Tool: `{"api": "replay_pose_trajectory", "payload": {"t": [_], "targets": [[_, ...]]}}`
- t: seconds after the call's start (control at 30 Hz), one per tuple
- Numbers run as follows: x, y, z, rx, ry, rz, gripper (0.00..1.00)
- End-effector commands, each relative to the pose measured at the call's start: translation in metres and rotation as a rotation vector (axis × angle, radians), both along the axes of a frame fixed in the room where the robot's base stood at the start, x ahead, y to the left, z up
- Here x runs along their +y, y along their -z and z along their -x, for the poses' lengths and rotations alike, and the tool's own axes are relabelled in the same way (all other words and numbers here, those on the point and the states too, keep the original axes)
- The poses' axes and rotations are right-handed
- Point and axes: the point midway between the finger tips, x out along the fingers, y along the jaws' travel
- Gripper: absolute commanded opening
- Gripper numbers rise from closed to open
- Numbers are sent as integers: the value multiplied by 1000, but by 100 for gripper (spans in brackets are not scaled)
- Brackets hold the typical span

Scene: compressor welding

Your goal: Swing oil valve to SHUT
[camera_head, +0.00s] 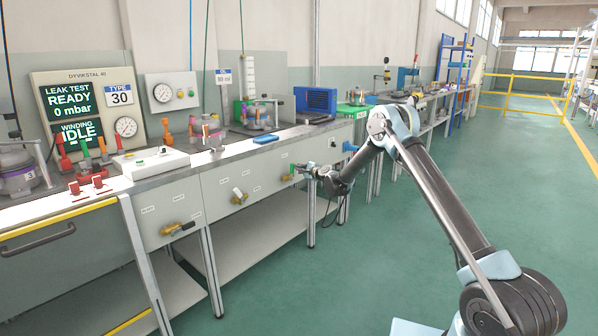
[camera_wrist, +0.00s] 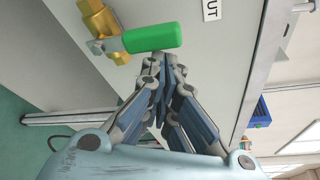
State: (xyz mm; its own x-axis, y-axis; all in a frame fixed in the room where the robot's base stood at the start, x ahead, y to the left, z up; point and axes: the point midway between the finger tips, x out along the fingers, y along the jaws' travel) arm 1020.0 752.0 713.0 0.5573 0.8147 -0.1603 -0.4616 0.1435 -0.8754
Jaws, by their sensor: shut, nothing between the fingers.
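A brass valve (camera_wrist: 101,25) with a green lever handle (camera_wrist: 152,38) is mounted on a pale panel in the wrist view. Part of a label ending in "UT" (camera_wrist: 211,9) shows beyond the handle's free end. My gripper (camera_wrist: 164,60) is shut and empty, its fingertips close beside the handle's side; I cannot tell whether they touch it. In the head view my gripper (camera_head: 300,168) is at the bench front by the green-handled valve (camera_head: 288,177). Labels there are too small to read.
Two other valves sit left on the bench front: one white-handled (camera_head: 239,197), one brass with a dark handle (camera_head: 177,229). The bench top (camera_head: 235,135) carries gauges, tools and a blue box (camera_head: 316,101). The green floor (camera_head: 380,240) to the right is clear.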

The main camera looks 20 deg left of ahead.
Motion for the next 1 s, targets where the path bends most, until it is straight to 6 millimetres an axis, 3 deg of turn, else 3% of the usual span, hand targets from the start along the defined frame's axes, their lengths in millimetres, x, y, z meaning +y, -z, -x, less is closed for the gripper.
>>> {"api": "replay_pose_trajectory", "payload": {"t": [0.57, 0.9, 1.0], "targets": [[1, 0, 0, 0, -1, 0, 0], [-8, 2, -27, 2, -3, -1, 0], [-21, 2, -15, 1, -5, 0, 0]]}}
